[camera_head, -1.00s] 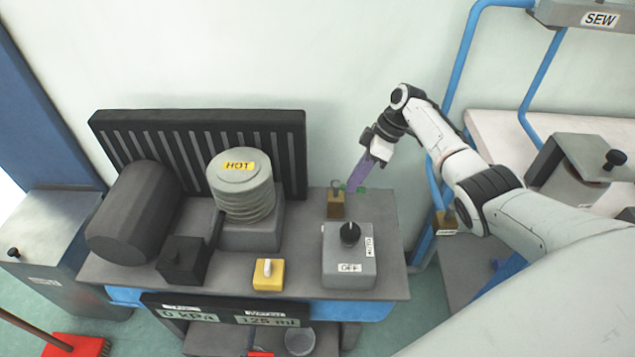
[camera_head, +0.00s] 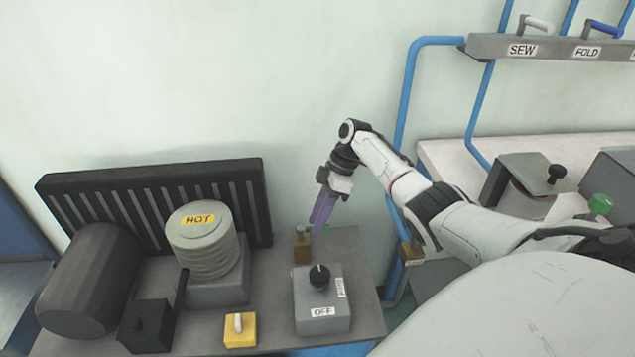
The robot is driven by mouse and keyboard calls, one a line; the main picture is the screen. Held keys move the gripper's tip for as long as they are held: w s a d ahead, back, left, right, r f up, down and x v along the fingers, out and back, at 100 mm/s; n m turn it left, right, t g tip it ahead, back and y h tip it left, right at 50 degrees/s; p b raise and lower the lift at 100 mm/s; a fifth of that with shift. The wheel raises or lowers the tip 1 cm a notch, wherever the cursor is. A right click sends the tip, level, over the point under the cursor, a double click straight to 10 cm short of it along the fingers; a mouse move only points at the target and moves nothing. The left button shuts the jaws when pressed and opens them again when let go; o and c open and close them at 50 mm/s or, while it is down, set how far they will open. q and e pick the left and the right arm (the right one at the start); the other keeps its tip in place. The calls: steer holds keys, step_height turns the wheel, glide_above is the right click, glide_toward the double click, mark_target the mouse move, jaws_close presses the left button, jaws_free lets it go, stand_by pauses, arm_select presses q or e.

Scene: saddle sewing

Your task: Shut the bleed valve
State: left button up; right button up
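A small brass valve block (camera_head: 302,249) with a grey knob on top stands at the back right of the machine's bench. Small green bits show just beside it, partly behind my fingers. My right gripper (camera_head: 317,230) comes down from above with its purple fingers, their tips just right of the brass block. I cannot tell whether they touch it or how far apart they are. A second brass block (camera_head: 411,254) with a small label sits on the blue pipe to the right. Neither is readably marked as the bleed valve. My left gripper is out of view.
A grey switch box (camera_head: 322,316) marked OFF stands in front of the valve block. A yellow toggle box (camera_head: 240,330), a round canister marked HOT (camera_head: 203,245), a black cylinder (camera_head: 88,282) and a ribbed black panel (camera_head: 55,200) fill the left. A blue pipe (camera_head: 409,95) rises behind my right arm.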

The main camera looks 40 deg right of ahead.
steer(key=w+v, duration=0.1)
steer(key=v, duration=0.9)
steer(key=shift+s+r, duration=0.2)
steer(key=shift+s, duration=0.35)
